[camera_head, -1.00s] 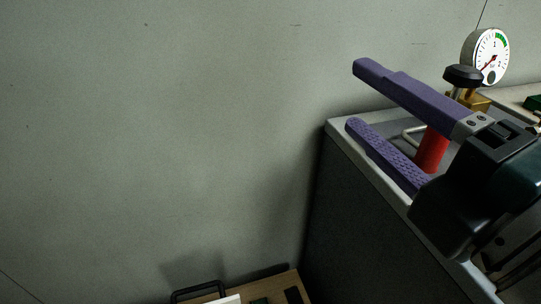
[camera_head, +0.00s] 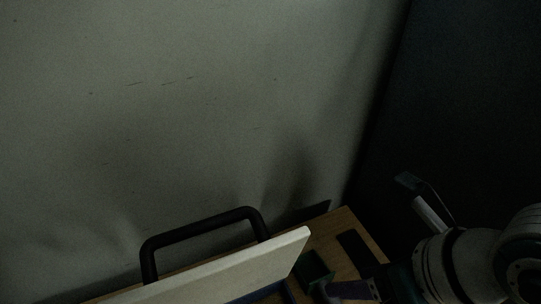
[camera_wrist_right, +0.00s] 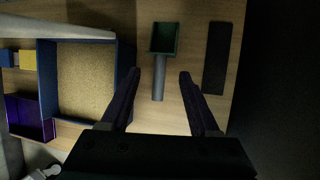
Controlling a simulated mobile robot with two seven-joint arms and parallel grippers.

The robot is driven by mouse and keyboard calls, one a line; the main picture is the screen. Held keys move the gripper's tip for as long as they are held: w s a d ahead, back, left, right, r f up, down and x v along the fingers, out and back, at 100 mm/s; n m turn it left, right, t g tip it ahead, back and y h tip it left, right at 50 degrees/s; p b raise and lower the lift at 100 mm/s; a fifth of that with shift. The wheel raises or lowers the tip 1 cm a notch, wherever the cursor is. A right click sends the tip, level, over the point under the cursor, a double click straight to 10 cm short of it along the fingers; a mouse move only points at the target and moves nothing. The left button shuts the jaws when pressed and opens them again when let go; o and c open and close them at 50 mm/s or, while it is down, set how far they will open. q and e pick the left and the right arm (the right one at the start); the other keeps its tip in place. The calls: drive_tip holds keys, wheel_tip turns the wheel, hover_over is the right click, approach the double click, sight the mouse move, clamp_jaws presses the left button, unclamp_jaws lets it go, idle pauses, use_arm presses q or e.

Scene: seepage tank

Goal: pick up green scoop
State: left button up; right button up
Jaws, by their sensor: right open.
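The green scoop (camera_wrist_right: 164,38) lies on the wooden table, its grey handle pointing towards my gripper in the right wrist view. In the head view the scoop (camera_head: 314,267) shows dimly near the bottom, beside a pale panel. My right gripper (camera_wrist_right: 160,73) is open, with its two purple fingers apart on either side of the handle's line. The handle's end shows between the fingertips; no contact is visible, and the height above the table is hard to tell. In the head view the right gripper (camera_head: 345,290) is dark and partly cut off. My left gripper is not in view.
A blue-edged tray (camera_wrist_right: 126,58) with a sandy floor lies left of the scoop. A purple box (camera_wrist_right: 28,118) and a yellow block (camera_wrist_right: 28,60) are further left. A dark strip (camera_wrist_right: 216,58) lies to the right. A pale panel (camera_head: 225,272) and black handle (camera_head: 205,219) stand left.

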sight(336, 299)
drive_tip(key=f+b, duration=0.2)
drive_tip(key=s+d+f, duration=0.1)
drive_tip(key=f, duration=0.1)
drive_tip(key=shift+b, duration=0.4)
drive_tip(key=shift+a+f, duration=0.1)
drive_tip(key=shift+f, duration=0.2)
drive_tip(key=shift+w+a+f+b, duration=0.55)
drive_tip(key=shift+a+b, duration=0.15)
drive_tip(key=shift+b, duration=0.15)
drive_tip(key=b+x, duration=0.1)
drive_tip(key=x, duration=0.1)
drive_tip(key=b+x, duration=0.1)
drive_tip(key=b, duration=0.1)
drive_tip(key=shift+s+a+f, duration=0.1)
drive_tip(key=shift+a+f, duration=0.15)
drive_tip(key=shift+f, duration=0.1)
drive_tip(key=shift+r, duration=0.15)
clamp_jaws()
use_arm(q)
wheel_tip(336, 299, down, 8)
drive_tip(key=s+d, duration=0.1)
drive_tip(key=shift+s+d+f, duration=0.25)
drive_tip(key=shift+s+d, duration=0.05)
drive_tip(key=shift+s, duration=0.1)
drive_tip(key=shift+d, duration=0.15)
